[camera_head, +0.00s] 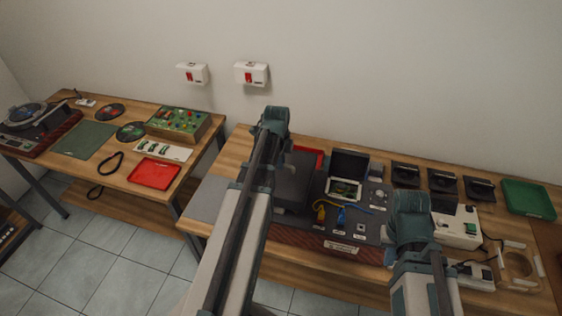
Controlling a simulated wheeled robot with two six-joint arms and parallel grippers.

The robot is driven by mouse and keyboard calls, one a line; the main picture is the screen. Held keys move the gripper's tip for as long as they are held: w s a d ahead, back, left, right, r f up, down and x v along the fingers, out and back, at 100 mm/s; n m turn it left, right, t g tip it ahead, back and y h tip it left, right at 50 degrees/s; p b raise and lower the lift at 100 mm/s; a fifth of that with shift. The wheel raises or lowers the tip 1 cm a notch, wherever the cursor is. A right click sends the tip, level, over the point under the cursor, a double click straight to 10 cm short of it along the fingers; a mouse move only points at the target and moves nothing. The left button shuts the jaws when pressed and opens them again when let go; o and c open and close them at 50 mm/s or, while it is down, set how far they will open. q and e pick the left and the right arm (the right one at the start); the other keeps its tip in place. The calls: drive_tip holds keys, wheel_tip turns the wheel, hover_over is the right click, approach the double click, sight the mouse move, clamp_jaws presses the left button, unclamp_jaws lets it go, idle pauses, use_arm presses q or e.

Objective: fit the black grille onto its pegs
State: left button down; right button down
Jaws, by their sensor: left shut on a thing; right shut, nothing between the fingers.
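My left arm (262,165) reaches up from the bottom over the left part of the right-hand table. Its fingers are hidden, so I cannot see its hold. Beside it is a dark, flat-topped block (295,178); I cannot tell if it is the grille or a hi-fi part. A black panel (350,163) stands upright behind a green board (344,188) in a pale frame. I cannot surely pick out the grille or its pegs. My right arm (411,225) stands over the right part of the table; its fingers are hidden too.
A red tray (308,156) lies behind the dark block. Yellow and blue tools (340,216) lie on the dark mat (300,233). Several black devices, a white device (457,228) and a green tray (527,199) occupy the right. The left table (130,178) stands across a gap.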

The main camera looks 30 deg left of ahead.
sight(281, 172)
use_arm(q)
drive_tip(key=shift+f+b, duration=2.55)
drive_tip(key=shift+f, duration=0.1)
drive_tip(key=c, duration=0.8)
unclamp_jaws()
drive_tip(key=shift+o, duration=0.2)
wheel_tip(281, 172, up, 14)
drive_tip(key=s+p, duration=0.2)
drive_tip(key=p, duration=1.1)
drive_tip(key=shift+s+d+f+p, duration=0.2)
drive_tip(key=shift+s+d+p, duration=0.1)
